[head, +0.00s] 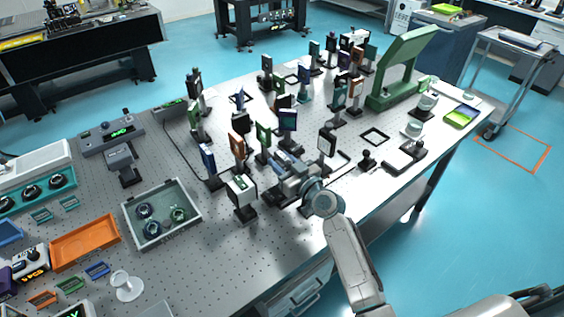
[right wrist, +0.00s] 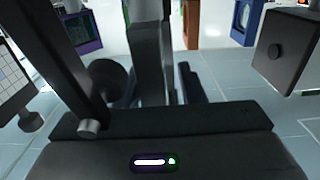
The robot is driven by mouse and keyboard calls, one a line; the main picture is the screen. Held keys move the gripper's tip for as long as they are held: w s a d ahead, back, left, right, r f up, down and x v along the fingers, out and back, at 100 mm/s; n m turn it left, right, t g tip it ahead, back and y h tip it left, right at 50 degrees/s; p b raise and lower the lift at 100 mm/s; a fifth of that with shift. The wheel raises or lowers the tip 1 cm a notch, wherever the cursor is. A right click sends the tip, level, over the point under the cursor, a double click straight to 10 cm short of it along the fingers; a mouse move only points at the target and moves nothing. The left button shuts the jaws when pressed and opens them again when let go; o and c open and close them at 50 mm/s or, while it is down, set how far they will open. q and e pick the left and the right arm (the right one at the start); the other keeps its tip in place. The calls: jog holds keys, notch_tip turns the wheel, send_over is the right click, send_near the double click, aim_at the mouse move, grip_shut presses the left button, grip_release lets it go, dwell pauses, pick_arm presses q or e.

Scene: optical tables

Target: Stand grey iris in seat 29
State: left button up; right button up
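My right gripper (head: 284,172) reaches in from the lower right of the head view and is low over the middle of the perforated table (head: 290,240), among the optics mounts. In the right wrist view a dark grey upright post (right wrist: 150,50) stands in front of the gripper body, with a round black knob (right wrist: 108,80) to its left. I cannot tell whether the fingers are closed on the post. The grey iris cannot be told apart from the other mounts, and no seat number is legible. My left gripper is not in view.
Several coloured mounts crowd behind. A grey tray (head: 161,234) and orange tray (head: 84,242) lie left.

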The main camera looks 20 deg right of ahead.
jog(key=shift+o, duration=0.9)
jog(key=shift+r, duration=0.2)
jog(key=b+v, duration=0.2)
jog(key=v, duration=1)
jog(key=shift+b, duration=0.35)
